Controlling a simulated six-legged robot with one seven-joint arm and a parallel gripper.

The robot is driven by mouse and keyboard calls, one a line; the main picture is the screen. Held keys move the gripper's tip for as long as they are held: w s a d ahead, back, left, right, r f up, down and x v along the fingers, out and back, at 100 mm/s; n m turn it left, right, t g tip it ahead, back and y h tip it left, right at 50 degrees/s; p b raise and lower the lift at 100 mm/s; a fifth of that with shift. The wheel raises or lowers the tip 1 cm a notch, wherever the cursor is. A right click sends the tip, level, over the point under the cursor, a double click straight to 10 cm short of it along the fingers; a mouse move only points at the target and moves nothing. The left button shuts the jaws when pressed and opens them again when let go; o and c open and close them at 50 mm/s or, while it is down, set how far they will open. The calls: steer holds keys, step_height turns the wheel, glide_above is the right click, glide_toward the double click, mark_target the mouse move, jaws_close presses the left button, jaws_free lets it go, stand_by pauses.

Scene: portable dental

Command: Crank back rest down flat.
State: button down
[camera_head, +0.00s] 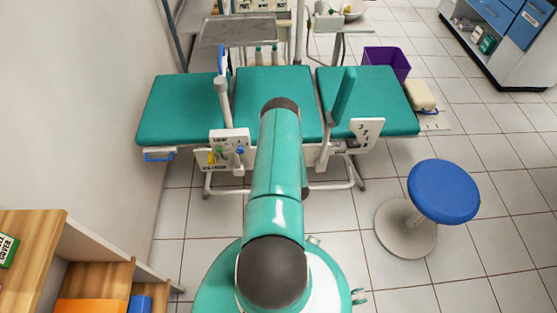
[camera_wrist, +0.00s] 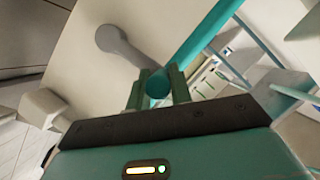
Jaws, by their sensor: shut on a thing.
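The dental chair has teal padded sections, left (camera_head: 180,108), middle (camera_head: 250,95) and right (camera_head: 385,95). They look about level in the head view, but I cannot tell a small tilt or which one is the back rest. In the wrist view, a grey crank arm (camera_wrist: 120,45) ends in a round teal handle (camera_wrist: 157,86). My gripper (camera_wrist: 157,92) is shut on this handle, with one finger on each side. In the head view my arm hides the gripper and the crank. A teal cushion edge (camera_wrist: 207,32) shows beyond the handle in the wrist view.
An upright teal armrest (camera_head: 343,95) and a white plate (camera_head: 366,133) are right of my arm. A blue stool (camera_head: 443,190) stands front right. A wooden shelf (camera_head: 75,255) is front left.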

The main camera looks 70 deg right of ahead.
steer(key=shift+s+d, duration=0.3)
steer(key=shift+s, duration=0.15)
steer(key=c, duration=1.3)
jaws_free()
steer(key=shift+o, duration=0.2)
steer(key=shift+a, duration=0.1)
steer(key=v, duration=1.3)
steer(key=shift+s+a, duration=0.15)
steer(key=shift+a, duration=0.15)
steer(key=shift+a+r, duration=0.1)
steer(key=shift+r, duration=0.05)
